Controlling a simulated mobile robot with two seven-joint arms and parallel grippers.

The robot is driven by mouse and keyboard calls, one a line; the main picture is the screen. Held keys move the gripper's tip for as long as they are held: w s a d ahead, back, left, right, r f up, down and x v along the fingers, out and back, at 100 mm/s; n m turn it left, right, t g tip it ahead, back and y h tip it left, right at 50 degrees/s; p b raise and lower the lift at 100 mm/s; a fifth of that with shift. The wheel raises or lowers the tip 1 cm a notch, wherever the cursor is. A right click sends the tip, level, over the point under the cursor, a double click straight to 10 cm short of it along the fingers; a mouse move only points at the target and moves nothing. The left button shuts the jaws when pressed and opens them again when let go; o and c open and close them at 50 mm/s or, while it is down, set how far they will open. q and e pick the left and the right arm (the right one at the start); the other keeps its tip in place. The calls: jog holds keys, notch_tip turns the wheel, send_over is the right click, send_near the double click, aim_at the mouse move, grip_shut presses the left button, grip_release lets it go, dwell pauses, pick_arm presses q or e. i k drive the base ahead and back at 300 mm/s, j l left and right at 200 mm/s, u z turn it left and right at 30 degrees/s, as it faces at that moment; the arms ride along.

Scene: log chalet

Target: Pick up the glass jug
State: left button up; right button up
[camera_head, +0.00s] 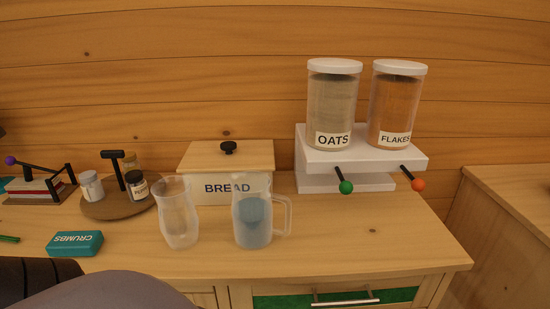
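A clear jug (253,228) with a handle on its right side stands upright on the wooden counter, in front of the bread box. Neither of my grippers shows in the head view, and nothing is seen touching the jug.
A bread box (208,160) stands behind the vessels. A white dispenser stand (345,158) holds oats (332,100) and flakes (396,105). A round tray (105,208) with jars and a teal crumbs box (75,243) are at left. The counter (370,231) is clear right of the jug.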

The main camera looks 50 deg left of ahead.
aim_at(252, 208)
jog(key=i+l+u, duration=0.15)
jog(key=u, duration=0.25)
jog(key=i+l+u, duration=0.15)
jog(key=l+u, duration=0.2)
jog(key=i+l+u, duration=0.1)
jog(key=l+u, duration=0.5)
jog(key=u, duration=0.2)
